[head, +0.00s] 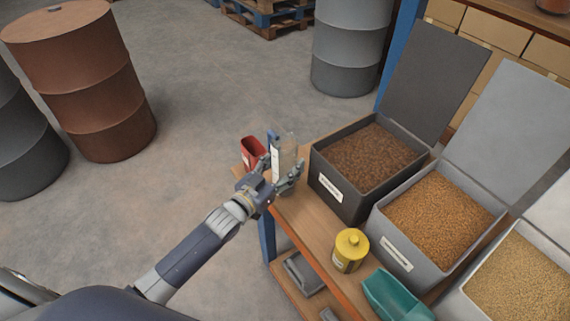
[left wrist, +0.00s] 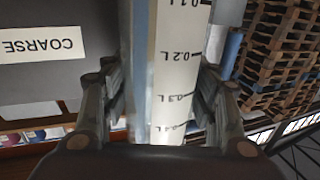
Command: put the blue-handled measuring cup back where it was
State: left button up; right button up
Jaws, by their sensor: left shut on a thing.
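The measuring cup (head: 288,153) is clear with a white scale strip and a blue handle (head: 273,141). It is at the far left end of the bench, next to a red container. My left gripper (head: 277,178) is shut on it. In the left wrist view the cup (left wrist: 178,75) fills the space between the fingers, and its litre marks show. I cannot tell whether its base touches the bench top. My right gripper is not in view.
On the wooden bench (head: 300,215) stand a dark bin (head: 340,200) of brown grain, more open grain bins, a yellow bottle (head: 350,251) and a teal scoop (head: 392,297). The red container (head: 252,152) stands close left of the cup. Bare bench lies left of the yellow bottle.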

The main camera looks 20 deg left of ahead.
pick_arm(q)
jog(key=shift+f, duration=0.2)
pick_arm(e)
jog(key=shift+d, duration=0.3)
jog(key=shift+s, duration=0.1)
pick_arm(q)
jog(key=shift+f, duration=0.2)
jog(key=o, duration=1.1)
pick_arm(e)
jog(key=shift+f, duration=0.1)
pick_arm(q)
jog(key=shift+r, duration=0.2)
jog(key=v, duration=1.2)
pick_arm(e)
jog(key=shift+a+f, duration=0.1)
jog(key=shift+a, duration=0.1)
